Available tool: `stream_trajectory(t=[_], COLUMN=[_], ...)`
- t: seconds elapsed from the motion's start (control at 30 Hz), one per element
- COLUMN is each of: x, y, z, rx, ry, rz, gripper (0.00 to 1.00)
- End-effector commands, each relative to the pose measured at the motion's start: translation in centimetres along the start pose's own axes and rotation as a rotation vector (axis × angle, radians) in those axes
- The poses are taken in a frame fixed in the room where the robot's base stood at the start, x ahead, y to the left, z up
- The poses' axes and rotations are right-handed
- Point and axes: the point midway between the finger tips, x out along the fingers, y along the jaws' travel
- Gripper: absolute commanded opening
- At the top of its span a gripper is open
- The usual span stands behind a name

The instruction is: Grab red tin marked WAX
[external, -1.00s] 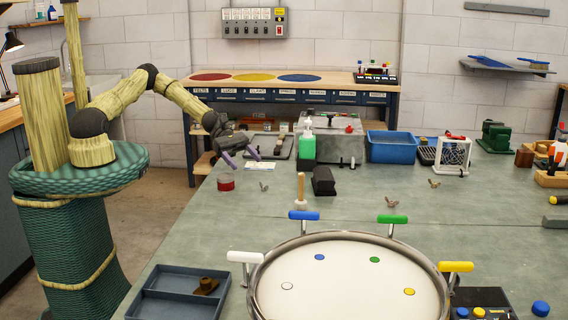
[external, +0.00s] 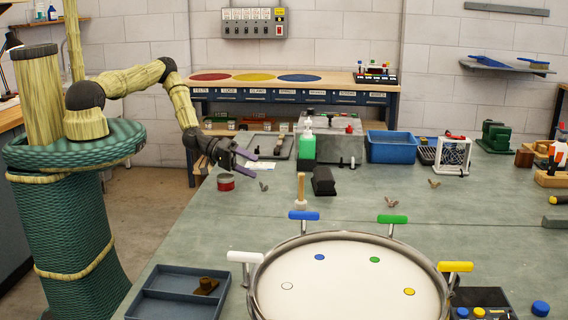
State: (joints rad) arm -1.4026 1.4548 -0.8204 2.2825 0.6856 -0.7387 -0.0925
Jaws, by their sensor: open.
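A small red tin (external: 226,182) stands upright on the green-grey bench near its left edge. Its label is too small to read. My gripper (external: 250,161) is open and empty, with its purple fingers spread and pointing right. In the picture it is above and to the right of the tin, apart from it. The exact height of the fingers over the bench is hard to tell.
A wing nut (external: 263,187) lies just right of the tin. A green bottle (external: 307,148), a black block (external: 323,181) and a wooden-handled tool (external: 301,190) stand farther right. A drum (external: 345,270) and blue-grey tray (external: 160,303) are in front.

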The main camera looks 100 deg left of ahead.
Motion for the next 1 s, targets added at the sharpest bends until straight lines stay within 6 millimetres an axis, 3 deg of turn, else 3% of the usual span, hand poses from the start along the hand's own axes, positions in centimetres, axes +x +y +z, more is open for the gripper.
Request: stream_trajectory(t=[0.37,0.7,0.83,1.0], x=[-3.8,-8.9,-10.3,-10.5], y=[3.1,-1.6,-2.2,-2.1], z=[3.0,7.5,8.1,8.1], rx=[0.588,0.975,1.047,1.058], ry=[0.198,0.265,0.277,0.282], rz=[0.172,0.180,0.178,0.177], gripper=[0.74,0.74,0.74,0.74])
